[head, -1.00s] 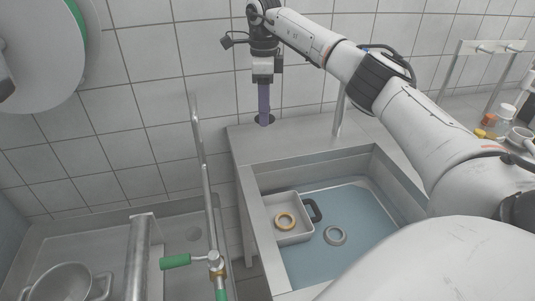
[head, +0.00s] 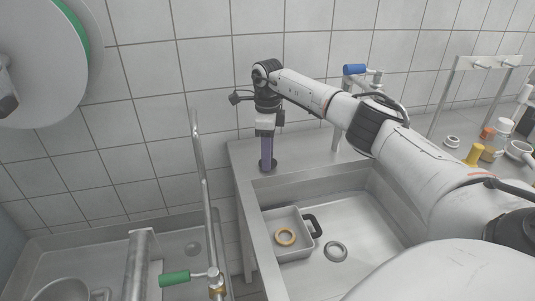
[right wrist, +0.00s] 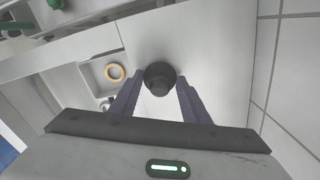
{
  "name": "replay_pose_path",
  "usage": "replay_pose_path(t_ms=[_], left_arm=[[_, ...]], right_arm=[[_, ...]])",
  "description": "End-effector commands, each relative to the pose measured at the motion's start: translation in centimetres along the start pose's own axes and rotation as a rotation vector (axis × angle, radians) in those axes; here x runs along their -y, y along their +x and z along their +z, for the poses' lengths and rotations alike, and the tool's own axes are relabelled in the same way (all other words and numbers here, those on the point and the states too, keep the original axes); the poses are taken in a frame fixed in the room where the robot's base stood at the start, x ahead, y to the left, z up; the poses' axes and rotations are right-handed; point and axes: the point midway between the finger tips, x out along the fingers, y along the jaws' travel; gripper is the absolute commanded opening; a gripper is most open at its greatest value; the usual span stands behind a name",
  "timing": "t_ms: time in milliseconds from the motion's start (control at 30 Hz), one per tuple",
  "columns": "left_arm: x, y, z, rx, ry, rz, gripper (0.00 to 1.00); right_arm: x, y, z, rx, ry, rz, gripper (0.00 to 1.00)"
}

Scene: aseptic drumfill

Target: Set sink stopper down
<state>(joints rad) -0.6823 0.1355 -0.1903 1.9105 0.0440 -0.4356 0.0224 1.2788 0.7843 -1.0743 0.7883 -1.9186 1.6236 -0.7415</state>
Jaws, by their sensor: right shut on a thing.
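The sink stopper (head: 268,169) is a round black piece with a knob, at the back left ledge of the sink (head: 360,210). My right gripper (head: 267,160) points straight down and is shut on it. In the right wrist view the stopper (right wrist: 160,76) sits between the two purple fingers, over the pale metal ledge (right wrist: 205,50). The stopper is on or just above the ledge; I cannot tell whether it touches. My left gripper is not in view.
A tap with a blue handle (head: 354,70) stands behind. Jars (head: 496,137) are on the right counter. The ledge right of the gripper looks clear.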

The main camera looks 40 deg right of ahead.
Motion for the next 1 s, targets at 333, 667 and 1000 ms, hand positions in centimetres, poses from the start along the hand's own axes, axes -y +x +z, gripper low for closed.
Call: replay_pose_path(t_ms=[333,667,1000], left_arm=[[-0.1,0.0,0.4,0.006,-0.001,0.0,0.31],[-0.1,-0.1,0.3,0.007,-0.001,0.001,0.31],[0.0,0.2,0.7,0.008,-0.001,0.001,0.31]], right_arm=[[0.0,0.3,0.0,-0.001,-0.001,0.001,0.61],[0.0,-0.1,0.1,0.001,-0.001,0.0,0.61],[0.0,-6.3,0.2,0.004,-0.002,-0.003,0.61]])
